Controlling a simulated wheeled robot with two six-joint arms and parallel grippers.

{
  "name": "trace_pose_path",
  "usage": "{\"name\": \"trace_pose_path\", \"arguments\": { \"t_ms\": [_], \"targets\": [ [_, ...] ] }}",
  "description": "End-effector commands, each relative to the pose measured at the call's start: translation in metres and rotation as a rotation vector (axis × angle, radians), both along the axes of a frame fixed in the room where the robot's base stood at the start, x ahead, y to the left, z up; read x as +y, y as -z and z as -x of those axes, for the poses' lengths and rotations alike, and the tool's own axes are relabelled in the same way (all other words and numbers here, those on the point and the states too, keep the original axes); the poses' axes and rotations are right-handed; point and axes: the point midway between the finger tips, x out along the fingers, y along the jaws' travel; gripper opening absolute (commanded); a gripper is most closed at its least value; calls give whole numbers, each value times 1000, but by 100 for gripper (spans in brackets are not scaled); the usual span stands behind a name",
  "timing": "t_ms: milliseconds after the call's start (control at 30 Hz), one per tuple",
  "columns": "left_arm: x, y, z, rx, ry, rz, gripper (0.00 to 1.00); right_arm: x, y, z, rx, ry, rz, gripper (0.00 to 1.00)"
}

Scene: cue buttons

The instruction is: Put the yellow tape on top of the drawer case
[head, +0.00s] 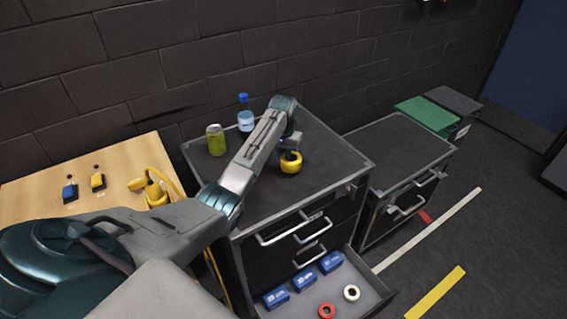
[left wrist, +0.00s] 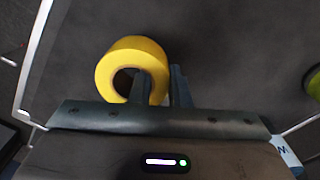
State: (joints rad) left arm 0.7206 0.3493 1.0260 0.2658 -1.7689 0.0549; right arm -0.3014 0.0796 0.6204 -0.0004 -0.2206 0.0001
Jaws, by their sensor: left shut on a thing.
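The yellow tape (head: 291,165) is at the dark top of the drawer case (head: 325,160), right of its middle. My left gripper (head: 289,150) comes down over it from above and is shut on its ring wall. In the left wrist view the tape (left wrist: 109,68) sits at the left gripper (left wrist: 159,84), with one finger in its hole and the other outside. I cannot tell whether the tape touches the top or hangs just above it. My right gripper is not in view.
A green can (head: 215,140) and a water bottle (head: 245,118) stand at the back left of the case top. The open bottom drawer (head: 372,292) holds blue boxes, a red tape (head: 326,311) and a white tape (head: 351,293). A wooden table (head: 120,160) with buttons stands left.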

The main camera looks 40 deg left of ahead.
Motion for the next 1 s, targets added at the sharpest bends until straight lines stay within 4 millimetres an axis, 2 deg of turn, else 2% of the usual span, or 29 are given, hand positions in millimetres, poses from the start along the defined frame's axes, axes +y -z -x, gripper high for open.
{"name": "trace_pose_path", "arguments": {
  "t_ms": [133, 300, 633, 667, 733, 1000],
  "targets": [
    [-1, 16, 1, 6, -1, 1, 0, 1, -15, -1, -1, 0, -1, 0],
    [-1, 33, 1, 2, 0, 0, 0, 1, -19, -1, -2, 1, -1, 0],
    [0, 37, 1, 2, 0, 0, 0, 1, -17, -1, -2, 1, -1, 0],
    [0, 36, 1, 1, 0, 0, 22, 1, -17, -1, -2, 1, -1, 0],
    [0, 36, 1, 1, 0, 0, 36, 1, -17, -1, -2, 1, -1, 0],
    [0, 36, 1, 1, 0, 0, 38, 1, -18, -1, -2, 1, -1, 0]
  ]
}}
